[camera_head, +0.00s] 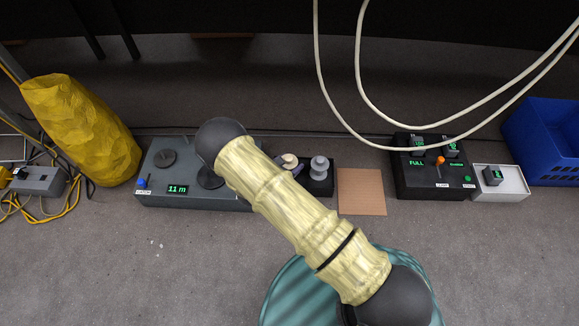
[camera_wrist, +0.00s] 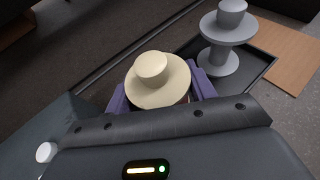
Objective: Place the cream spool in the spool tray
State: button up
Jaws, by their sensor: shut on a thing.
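The cream spool (camera_wrist: 150,70) is upright between the purple fingers of my gripper (camera_wrist: 163,92) in the wrist view. The gripper is shut on it. The spool's top also shows in the head view (camera_head: 289,159), just past my arm. The black spool tray (camera_wrist: 262,74) lies right of the held spool in the wrist view; it also shows in the head view (camera_head: 322,190). A grey spool (camera_wrist: 222,50) stands upright in the tray. My gripper and the held spool hide the tray's near left part, and I cannot tell the spool's height above it.
A grey box with a green display (camera_head: 177,189) stands left of the tray. A brown board (camera_head: 361,191) lies right of it. Further right are a dark control box (camera_head: 420,181), a white tray (camera_head: 513,182) and a blue bin (camera_head: 545,140). White cables (camera_head: 345,125) hang in front.

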jog(key=shift+f, duration=0.25)
jog(key=o, duration=1)
jog(key=shift+r, duration=0.1)
jog(key=shift+r, duration=0.2)
jog(key=p+v, duration=0.6)
jog(key=v, duration=0.6)
jog(key=shift+s+f+p, duration=0.1)
jog(key=shift+f+p, duration=0.1)
jog(key=shift+p, duration=0.15)
